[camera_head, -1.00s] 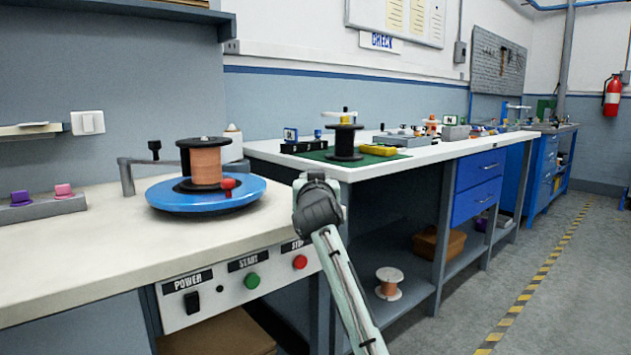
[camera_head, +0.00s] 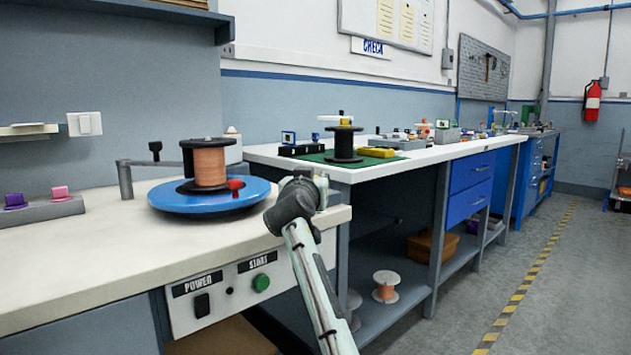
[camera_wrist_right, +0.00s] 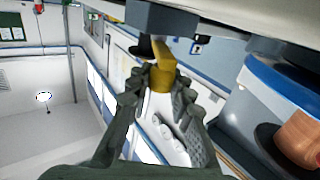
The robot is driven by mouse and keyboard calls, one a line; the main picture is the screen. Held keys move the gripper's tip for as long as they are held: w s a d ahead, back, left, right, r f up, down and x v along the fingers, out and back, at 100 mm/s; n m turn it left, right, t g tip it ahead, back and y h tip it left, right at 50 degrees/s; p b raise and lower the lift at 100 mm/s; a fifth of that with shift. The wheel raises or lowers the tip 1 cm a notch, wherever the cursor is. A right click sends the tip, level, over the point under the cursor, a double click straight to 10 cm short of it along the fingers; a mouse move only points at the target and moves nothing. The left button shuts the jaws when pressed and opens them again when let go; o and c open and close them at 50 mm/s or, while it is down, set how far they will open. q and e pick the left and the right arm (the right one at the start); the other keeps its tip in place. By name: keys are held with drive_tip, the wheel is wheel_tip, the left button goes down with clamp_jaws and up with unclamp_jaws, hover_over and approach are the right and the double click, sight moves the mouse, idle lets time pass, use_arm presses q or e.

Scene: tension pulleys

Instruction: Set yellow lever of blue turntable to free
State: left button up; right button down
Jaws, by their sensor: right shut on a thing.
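The blue turntable (camera_head: 215,200) sits on the near white workbench, with a copper wire spool (camera_head: 210,167) and a red knob (camera_head: 236,184) on top. My right gripper (camera_head: 302,180) is at the bench's right end, right of the turntable; its fingers are hidden there. In the right wrist view, the gripper (camera_wrist_right: 161,88) is shut on a yellow lever (camera_wrist_right: 161,76), with a ribbed finger on each side of it. The turntable (camera_wrist_right: 284,90) shows at the right of that view. The lever is not visible in the head view. My left gripper is not in view.
A front panel with a POWER switch (camera_head: 202,305) and a green START button (camera_head: 261,283) is below the bench top. A second bench holds a black spool (camera_head: 344,143) on a green mat.

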idle(0.3)
drive_tip(key=c, duration=1.3)
unclamp_jaws()
drive_tip(key=s, duration=0.4)
drive_tip(key=s+a, duration=0.1)
drive_tip(key=s, duration=0.7)
drive_tip(key=shift+a, duration=0.3)
